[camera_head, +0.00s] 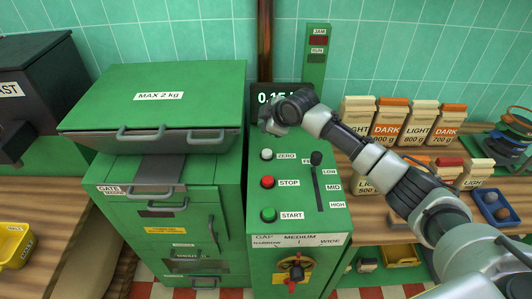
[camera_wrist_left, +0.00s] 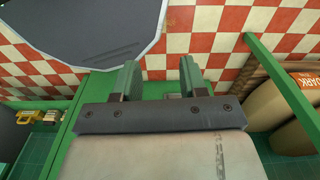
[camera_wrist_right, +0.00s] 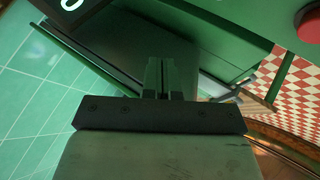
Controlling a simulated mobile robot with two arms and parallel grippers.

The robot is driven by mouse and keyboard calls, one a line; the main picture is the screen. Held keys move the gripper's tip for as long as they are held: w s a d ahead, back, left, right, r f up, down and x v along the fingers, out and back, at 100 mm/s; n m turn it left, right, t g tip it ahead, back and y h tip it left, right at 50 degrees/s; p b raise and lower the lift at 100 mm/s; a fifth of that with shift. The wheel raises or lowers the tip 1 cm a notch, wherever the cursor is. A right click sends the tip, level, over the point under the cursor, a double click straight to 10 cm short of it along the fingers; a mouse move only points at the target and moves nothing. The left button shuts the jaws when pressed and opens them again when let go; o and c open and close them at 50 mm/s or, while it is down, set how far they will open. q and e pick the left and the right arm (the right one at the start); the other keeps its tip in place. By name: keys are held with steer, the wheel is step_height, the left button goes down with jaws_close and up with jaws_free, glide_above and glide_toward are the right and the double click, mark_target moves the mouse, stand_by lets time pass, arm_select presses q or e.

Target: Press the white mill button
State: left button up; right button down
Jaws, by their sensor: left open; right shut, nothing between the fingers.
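The white button (camera_head: 266,155) is the topmost of three round buttons on the green mill control panel (camera_head: 240,215), beside the label ZERO. The red STOP button (camera_head: 267,182) and green START button (camera_head: 268,214) lie below it. My right gripper (camera_head: 269,127) is shut and empty just above the white button in the head view, apart from it in the picture. In the right wrist view its fingers (camera_wrist_right: 161,75) are together; a red button (camera_wrist_right: 309,24) shows at the right edge, and I cannot make out the white one. My left gripper (camera_wrist_left: 160,80) is open and empty.
A slider (camera_head: 317,180) and a rotary knob (camera_head: 295,270) are on the panel. A dark display (camera_head: 290,97) stands behind my right gripper. The MAX 2 kg lid (camera_head: 160,95) is at left. Several bags (camera_head: 419,122) stand on the wooden counter at right.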

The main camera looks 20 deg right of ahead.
mark_target(266, 153)
step_height(266, 153, down, 4)
steer(key=b, duration=0.3)
steer(key=shift+d+r, duration=0.15)
steer(key=shift+r, duration=0.05)
step_height(266, 153, down, 4)
steer(key=b, duration=0.3)
steer(key=shift+f, duration=0.3)
arm_select(q)
step_height(266, 153, down, 7)
steer(key=w, duration=0.2)
steer(key=shift+a+r, duration=0.2)
steer(key=shift+a, duration=0.1)
steer(key=shift+w, duration=0.25)
arm_select(e)
steer(key=shift+f, duration=0.1)
steer(key=shift+f, duration=0.3)
